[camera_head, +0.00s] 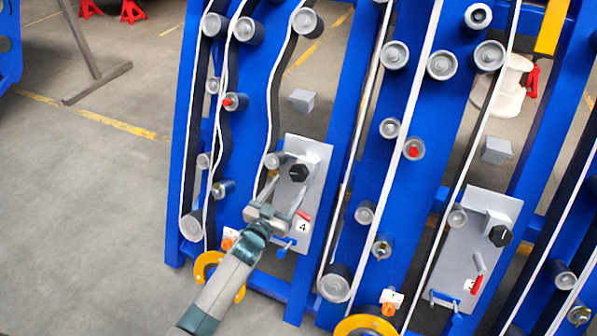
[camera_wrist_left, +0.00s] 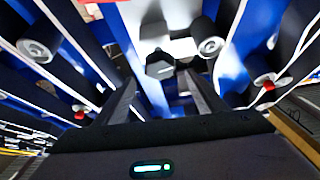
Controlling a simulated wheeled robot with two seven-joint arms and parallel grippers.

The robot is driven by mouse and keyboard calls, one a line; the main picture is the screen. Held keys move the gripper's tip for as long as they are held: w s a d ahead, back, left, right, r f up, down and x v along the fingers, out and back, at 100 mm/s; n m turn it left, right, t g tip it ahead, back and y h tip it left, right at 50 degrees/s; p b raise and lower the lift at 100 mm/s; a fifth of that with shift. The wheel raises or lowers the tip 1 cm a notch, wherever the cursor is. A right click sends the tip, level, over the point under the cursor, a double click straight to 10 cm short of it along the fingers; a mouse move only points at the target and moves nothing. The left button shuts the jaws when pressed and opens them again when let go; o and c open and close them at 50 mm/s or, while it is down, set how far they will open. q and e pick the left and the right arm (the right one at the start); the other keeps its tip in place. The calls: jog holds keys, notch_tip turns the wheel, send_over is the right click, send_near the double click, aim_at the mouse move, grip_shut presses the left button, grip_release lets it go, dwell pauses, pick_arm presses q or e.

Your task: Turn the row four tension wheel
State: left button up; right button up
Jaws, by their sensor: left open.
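The grey plate (camera_head: 318,158) labelled 4 is mounted on the blue frame. It carries a black hexagonal knob (camera_head: 299,172) on a grey block, with a grey roller (camera_head: 272,160) to its left. I cannot tell for sure which part is the tension wheel. My left gripper (camera_head: 284,190) is open and empty, just below the knob in the head view, its fingers pointing up at it. In the left wrist view the knob (camera_wrist_left: 160,66) shows ahead, between the open fingers (camera_wrist_left: 164,82); contact cannot be told. My right gripper is not in view.
A similar plate (camera_head: 462,265) with a black knob (camera_head: 500,236) is on the frame to the right. Rollers and white belts run close on both sides. Floor at the left is free.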

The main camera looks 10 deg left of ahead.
aim_at(297, 174)
pick_arm(q)
jog(key=x, duration=0.8)
jog(key=c, duration=1.1)
